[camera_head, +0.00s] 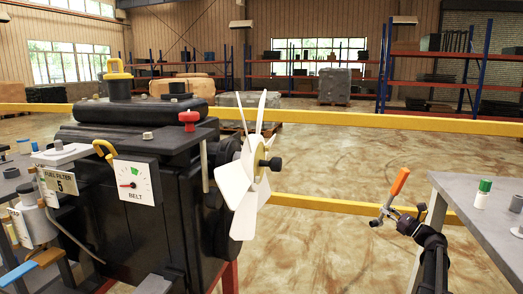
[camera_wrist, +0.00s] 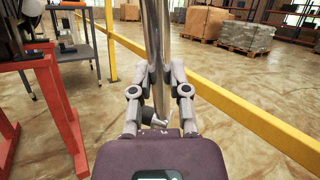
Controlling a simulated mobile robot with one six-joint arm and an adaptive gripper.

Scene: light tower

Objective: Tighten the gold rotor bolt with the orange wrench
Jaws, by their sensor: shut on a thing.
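The orange-handled wrench (camera_head: 399,183) is in my gripper (camera_head: 392,214) in the head view, handle pointing up and slightly right. In the wrist view, its bright metal shaft (camera_wrist: 156,45) stands upright between the two fingers of my gripper (camera_wrist: 159,100), which are shut on it. The white-bladed rotor (camera_head: 243,182) is on the right side of the dark engine. Its centre has a gold part (camera_head: 257,160) with a dark knob (camera_head: 273,164) sticking out to the right. My gripper and the wrench are well to the right of the rotor, apart from it.
The dark engine (camera_head: 150,195) fills the left of the head view. A grey table (camera_head: 490,222) with small items stands at the right. Yellow rails (camera_head: 400,122) run behind, and open floor lies between engine and table. A red frame (camera_wrist: 58,95) shows left in the wrist view.

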